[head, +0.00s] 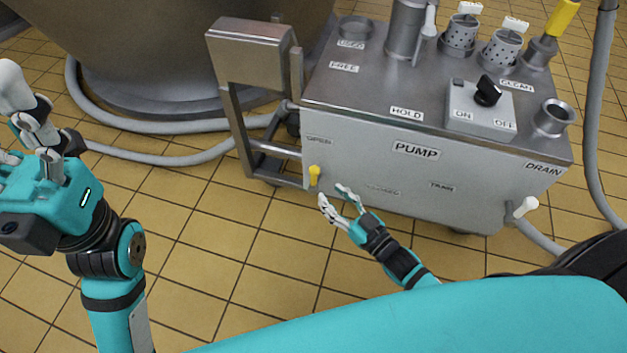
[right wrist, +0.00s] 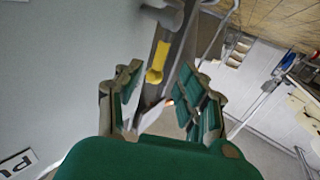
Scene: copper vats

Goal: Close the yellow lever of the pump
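The grey pump box (head: 345,155) stands on the tiled floor. Its small yellow lever (head: 314,175) is at the left end of the front face, below a faint "OPEN" label, and appears to point down. My right gripper (head: 334,199) is open and empty, just right of and below the lever, apparently apart from it. In the right wrist view the yellow lever (right wrist: 157,62) shows beyond and between the spread fingers (right wrist: 155,95). My left gripper (head: 22,120) is at the far left, away from the pump; its fingers look spread, partly cut off by the picture edge.
A grey tilted panel on a frame (head: 250,45) stands left of the pump. A large vat (head: 190,50) and grey hoses (head: 150,125) lie behind it. A white-handled drain valve (head: 525,207) is at the pump's right. The tiled floor (head: 230,240) in front is clear.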

